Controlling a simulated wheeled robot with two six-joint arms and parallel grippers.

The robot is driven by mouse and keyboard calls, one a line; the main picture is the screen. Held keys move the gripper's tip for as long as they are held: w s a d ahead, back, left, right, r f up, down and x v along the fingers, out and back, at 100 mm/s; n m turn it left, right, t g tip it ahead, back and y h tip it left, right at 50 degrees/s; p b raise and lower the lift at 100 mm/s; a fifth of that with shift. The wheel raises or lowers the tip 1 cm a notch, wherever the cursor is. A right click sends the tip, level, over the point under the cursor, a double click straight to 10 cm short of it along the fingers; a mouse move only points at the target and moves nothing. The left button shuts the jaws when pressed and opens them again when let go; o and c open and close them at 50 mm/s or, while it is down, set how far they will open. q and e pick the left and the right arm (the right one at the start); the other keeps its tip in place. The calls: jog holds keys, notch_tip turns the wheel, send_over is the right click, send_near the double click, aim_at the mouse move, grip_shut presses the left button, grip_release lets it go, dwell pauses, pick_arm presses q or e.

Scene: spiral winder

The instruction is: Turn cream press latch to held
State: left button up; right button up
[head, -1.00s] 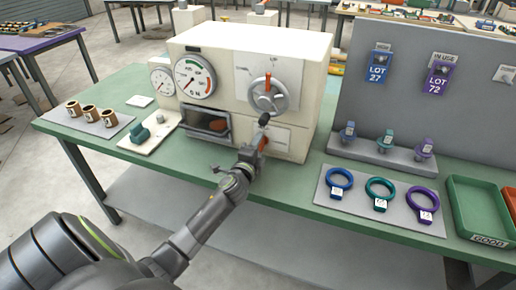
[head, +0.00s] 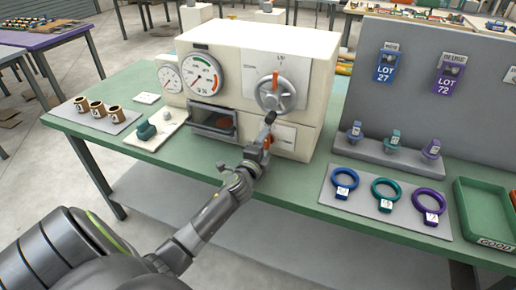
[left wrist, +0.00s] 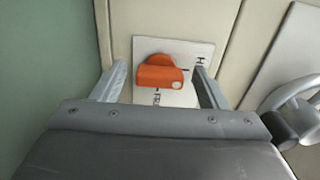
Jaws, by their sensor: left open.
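The cream press (head: 205,123) stands on the green table. Its orange latch (left wrist: 160,73) sits on a white lettered plate (left wrist: 200,55) on the press face, seen in the left wrist view. My left gripper (left wrist: 160,82) is open, with one finger on each side of the latch; clear gaps show between latch and fingers. In the head view, the left gripper (head: 262,153) is at the lower right of the press front and hides most of the latch. I cannot read the plate's full lettering. My right gripper is not in view.
A grey handwheel (head: 276,93) is just above the latch; its dark knob sticks out near my gripper. Gauges (head: 204,75) and a dark window are to the left. Rings lie on a grey mat (head: 398,218) at right, beside a green tray (head: 457,200).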

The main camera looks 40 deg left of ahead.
pick_arm(q)
jog(key=b+v, duration=0.1)
jog(key=v, duration=1.6)
jog(key=shift+s, duration=0.2)
jog(key=shift+a+f, duration=0.1)
